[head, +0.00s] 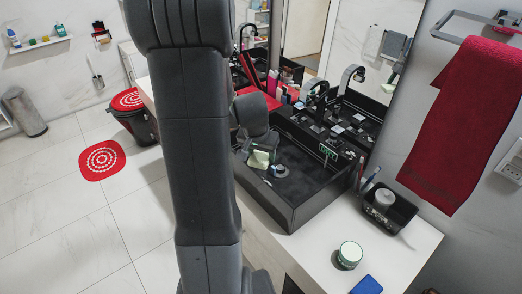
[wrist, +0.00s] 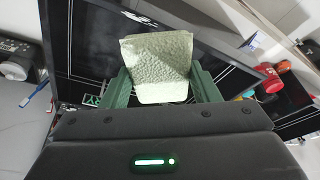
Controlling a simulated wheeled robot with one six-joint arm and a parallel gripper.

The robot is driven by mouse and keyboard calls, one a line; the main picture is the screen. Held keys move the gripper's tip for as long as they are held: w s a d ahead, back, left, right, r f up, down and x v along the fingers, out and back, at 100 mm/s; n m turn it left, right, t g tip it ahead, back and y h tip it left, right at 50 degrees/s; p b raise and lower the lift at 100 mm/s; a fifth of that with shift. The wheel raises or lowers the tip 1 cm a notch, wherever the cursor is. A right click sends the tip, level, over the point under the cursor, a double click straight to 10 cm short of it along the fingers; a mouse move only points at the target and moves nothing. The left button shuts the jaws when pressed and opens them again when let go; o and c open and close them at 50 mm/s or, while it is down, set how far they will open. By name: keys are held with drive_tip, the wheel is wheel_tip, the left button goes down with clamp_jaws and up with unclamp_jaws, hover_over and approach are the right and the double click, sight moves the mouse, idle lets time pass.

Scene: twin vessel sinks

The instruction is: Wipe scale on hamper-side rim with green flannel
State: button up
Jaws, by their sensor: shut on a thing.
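My gripper (wrist: 160,88) is shut on a pale green cloth (wrist: 157,60), the flannel, which stands up between the two green fingers. In the head view the flannel (head: 260,159) hangs below my gripper, over the near black vessel sink (head: 297,214). I cannot tell whether it touches the sink. A round drain (head: 280,171) shows on the sink floor, with a small pale mark beside it. My arm hides part of the left rim. I cannot make out scale on any rim.
A dark bin with a red lid (head: 128,100), perhaps the hamper, stands at the left. A black caddy (head: 388,208), a jar (head: 349,255) and a blue item (head: 367,285) sit on the white counter. A red towel (head: 463,120) hangs right.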

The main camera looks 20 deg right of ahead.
drive_tip(key=shift+f+b, duration=0.2)
drive_tip(key=shift+b, duration=0.9)
drive_tip(key=shift+f, duration=0.1)
